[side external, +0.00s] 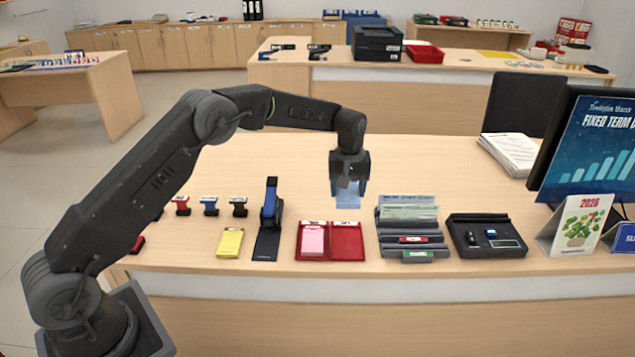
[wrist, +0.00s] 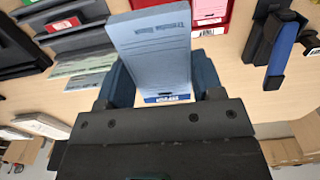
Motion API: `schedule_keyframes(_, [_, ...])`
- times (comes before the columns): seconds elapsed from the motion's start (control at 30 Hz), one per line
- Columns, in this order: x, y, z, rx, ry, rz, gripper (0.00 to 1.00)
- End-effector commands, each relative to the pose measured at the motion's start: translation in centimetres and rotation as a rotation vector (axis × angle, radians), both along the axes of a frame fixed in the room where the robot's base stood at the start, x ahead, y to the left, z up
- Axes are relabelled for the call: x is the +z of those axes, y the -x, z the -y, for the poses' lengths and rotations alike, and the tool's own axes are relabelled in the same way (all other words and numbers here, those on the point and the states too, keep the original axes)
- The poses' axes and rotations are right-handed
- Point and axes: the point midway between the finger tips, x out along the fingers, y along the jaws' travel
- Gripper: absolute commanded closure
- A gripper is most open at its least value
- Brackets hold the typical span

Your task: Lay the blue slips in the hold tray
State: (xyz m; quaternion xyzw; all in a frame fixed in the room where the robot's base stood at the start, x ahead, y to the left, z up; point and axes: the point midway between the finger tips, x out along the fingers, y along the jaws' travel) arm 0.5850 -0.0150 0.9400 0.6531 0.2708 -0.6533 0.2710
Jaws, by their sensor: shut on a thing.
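My gripper (side external: 349,187) is shut on a pad of blue slips (side external: 348,200), held above the counter behind the red tray. In the wrist view the blue slips (wrist: 152,42) stand out beyond my gripper (wrist: 162,88), with printing on their face. The red tray (side external: 347,257) has two compartments. A pink slip pad (side external: 313,241) lies in its left one; the right one looks empty. The tray's labels are too small to read, so I cannot tell whether it is the hold tray. The tray's edge (wrist: 212,30) also shows in the wrist view.
A stapler (side external: 268,212) and a yellow pad (side external: 230,243) are left of the red tray. A grey sorter (side external: 412,247) with papers and a black case (side external: 485,235) are to its right. Several stamps (side external: 210,206) stand at the left.

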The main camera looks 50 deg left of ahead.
Motion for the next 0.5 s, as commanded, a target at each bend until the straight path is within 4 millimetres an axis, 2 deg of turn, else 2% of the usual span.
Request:
schedule_keyframes(0.03, [-0.1,-0.4,1.1,-0.003,0.000,0.000,0.68])
schedule_keyframes(0.3, [-5.5,-0.2,0.8,0.000,0.001,-0.004,0.68])
schedule_keyframes(0.5, [-8.6,-0.3,0.8,0.000,0.000,0.000,0.68])
